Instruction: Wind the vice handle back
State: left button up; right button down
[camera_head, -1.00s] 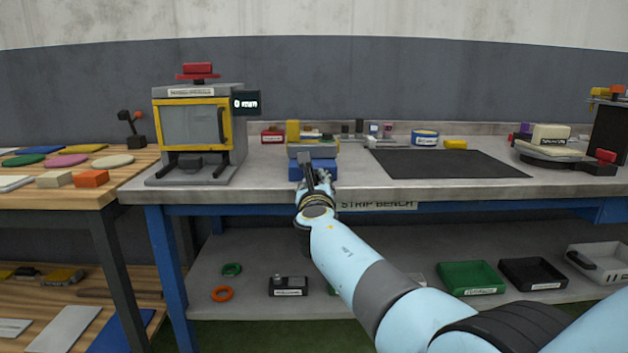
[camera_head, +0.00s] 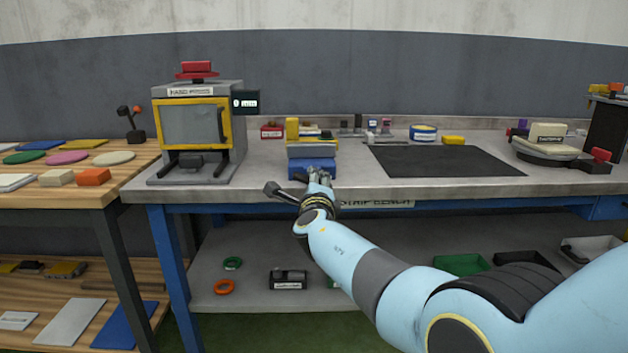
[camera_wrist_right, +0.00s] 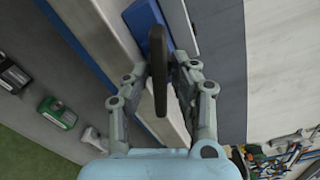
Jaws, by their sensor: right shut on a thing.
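The blue vice (camera_head: 312,166) sits at the front edge of the grey bench, with a pale grey block-like top. Its dark handle (camera_head: 276,190) sticks out to the left in front of the bench edge, with a thicker end. My right gripper (camera_head: 318,178) is at the front of the vice, shut on the handle. In the right wrist view the handle (camera_wrist_right: 158,60) runs as a dark bar between the two fingers of the gripper (camera_wrist_right: 160,75), with the blue vice (camera_wrist_right: 148,20) just beyond. My wrist hides the handle's hub in the head view. My left gripper is out of view.
A shelf (camera_head: 400,240) with trays lies below the bench.

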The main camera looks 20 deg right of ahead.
jog(key=shift+s+f+n+p, duration=0.1)
jog(key=shift+n+p, duration=0.05)
jog(key=shift+n, duration=0.5)
jog(key=shift+f+n+p, duration=0.1)
jog(key=shift+n+p, duration=0.05)
jog(key=shift+n, duration=0.5)
jog(key=c, duration=1.4)
grip_release()
jog(key=shift+o, duration=0.4)
jog(key=shift+r, duration=0.1)
